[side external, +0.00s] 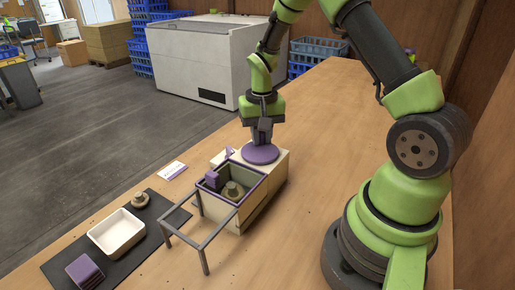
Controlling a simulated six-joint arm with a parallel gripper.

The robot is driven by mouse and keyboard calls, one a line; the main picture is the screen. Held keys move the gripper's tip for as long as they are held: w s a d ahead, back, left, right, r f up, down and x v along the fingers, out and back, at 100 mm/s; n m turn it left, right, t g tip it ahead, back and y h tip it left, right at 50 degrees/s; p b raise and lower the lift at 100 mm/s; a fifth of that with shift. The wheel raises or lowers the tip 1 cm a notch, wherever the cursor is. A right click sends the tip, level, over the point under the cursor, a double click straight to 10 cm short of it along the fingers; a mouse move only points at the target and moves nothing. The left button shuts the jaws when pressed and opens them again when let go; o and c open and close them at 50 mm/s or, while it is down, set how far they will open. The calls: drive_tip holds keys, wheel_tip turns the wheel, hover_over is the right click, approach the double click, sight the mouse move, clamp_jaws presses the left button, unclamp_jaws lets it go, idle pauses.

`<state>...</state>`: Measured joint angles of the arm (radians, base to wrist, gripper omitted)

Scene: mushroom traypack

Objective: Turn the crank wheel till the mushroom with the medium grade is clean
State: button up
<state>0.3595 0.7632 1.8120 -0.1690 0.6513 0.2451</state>
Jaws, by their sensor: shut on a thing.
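The purple crank wheel (260,153) lies flat on top of the cream machine box (262,195). My gripper (262,139) points straight down over the wheel and is shut on its crank handle, which the fingers mostly hide. A pale brownish mushroom (233,190) sits in the open purple-rimmed basin at the front of the machine, beside a purple block (212,178). Its cleanness is too small to tell. Another mushroom (140,199) stands on the dark mat (160,234). I cannot read any grade mark.
A white tray (117,232) and a purple ribbed block (85,270) are on the mat. A grey metal frame (205,238) sticks out in front of the basin. A white card (172,170) lies by the table's left edge. The table right of the machine is clear.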

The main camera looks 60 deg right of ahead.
drive_tip(key=shift+a+f, duration=0.1)
drive_tip(key=o, duration=0.7)
drive_tip(key=shift+s, duration=0.1)
drive_tip(key=shift+c, duration=0.2)
drive_tip(key=shift+r, duration=2.35)
